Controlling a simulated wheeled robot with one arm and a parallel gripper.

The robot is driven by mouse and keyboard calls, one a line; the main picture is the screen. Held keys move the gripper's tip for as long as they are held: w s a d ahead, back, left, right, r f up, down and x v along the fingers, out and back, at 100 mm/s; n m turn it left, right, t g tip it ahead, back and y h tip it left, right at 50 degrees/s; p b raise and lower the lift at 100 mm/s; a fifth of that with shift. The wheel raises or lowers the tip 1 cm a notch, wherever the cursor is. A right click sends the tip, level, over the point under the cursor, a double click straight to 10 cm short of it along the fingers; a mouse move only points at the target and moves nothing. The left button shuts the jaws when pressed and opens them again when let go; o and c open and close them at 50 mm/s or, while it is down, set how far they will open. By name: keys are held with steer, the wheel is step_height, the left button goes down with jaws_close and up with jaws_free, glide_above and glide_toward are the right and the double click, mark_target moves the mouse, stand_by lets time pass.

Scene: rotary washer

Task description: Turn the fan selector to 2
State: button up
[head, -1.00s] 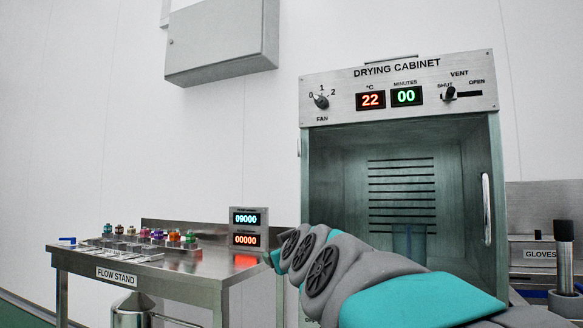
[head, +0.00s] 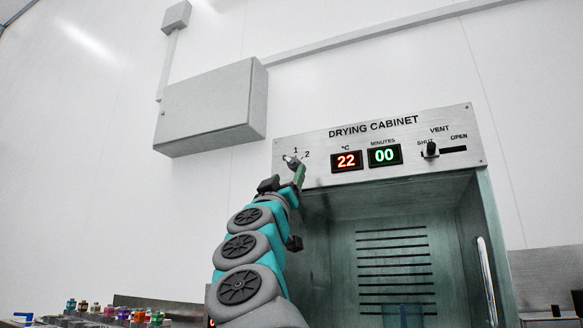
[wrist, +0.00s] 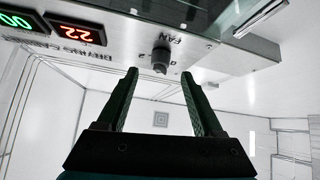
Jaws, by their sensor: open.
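The fan selector (head: 293,161) is a small dark knob at the left of the drying cabinet's top panel, with 0, 1 and 2 marked around it. My gripper (head: 298,174) is raised just below and in front of it, hiding part of it. In the wrist view the knob (wrist: 160,57) stands centred just beyond my open fingertips (wrist: 159,73), in line with the gap between them. The fingers look apart from the knob and hold nothing. I cannot clearly read where its pointer is now.
The panel (head: 318,152) also carries red 22 and green 00 displays and a vent slider (head: 431,149) at its shut end. Below is the open cabinet chamber (head: 395,220). A grey wall box (head: 210,108) hangs at upper left. Small coloured parts sit at lower left.

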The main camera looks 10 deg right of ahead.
mark_target(292, 166)
steer(key=shift+p+x, duration=1.05)
steer(key=shift+x, duration=1.4)
jaws_close()
